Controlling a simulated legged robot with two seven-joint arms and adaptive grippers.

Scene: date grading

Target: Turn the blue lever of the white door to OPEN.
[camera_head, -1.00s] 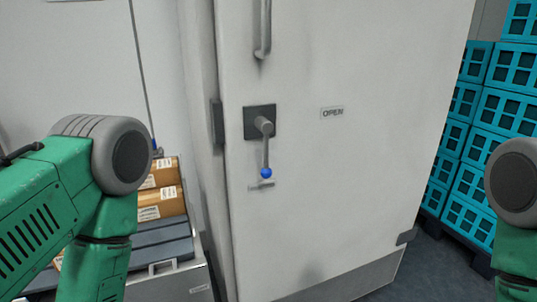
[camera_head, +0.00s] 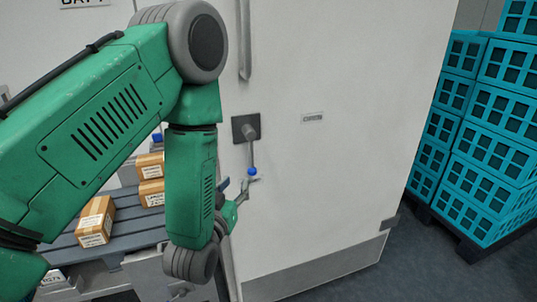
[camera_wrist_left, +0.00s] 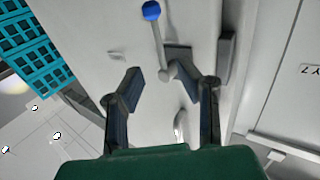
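The white door (camera_head: 330,185) fills the middle of the head view. Its lever (camera_head: 251,152) hangs down from a dark square plate (camera_head: 240,129) and ends in a blue ball knob (camera_head: 252,172). The OPEN label (camera_head: 312,118) is to the right of the plate. My left gripper (camera_head: 246,184) is just below the knob. Whether a finger touches the lever is not clear. My right gripper is out of view.
Blue crates (camera_head: 490,130) are stacked on a dark pallet at the right. Cardboard boxes (camera_head: 96,221) lie on a grey slatted surface (camera_head: 135,222) at the left, partly behind my left arm. A vertical handle (camera_head: 244,45) is on the door above the lever.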

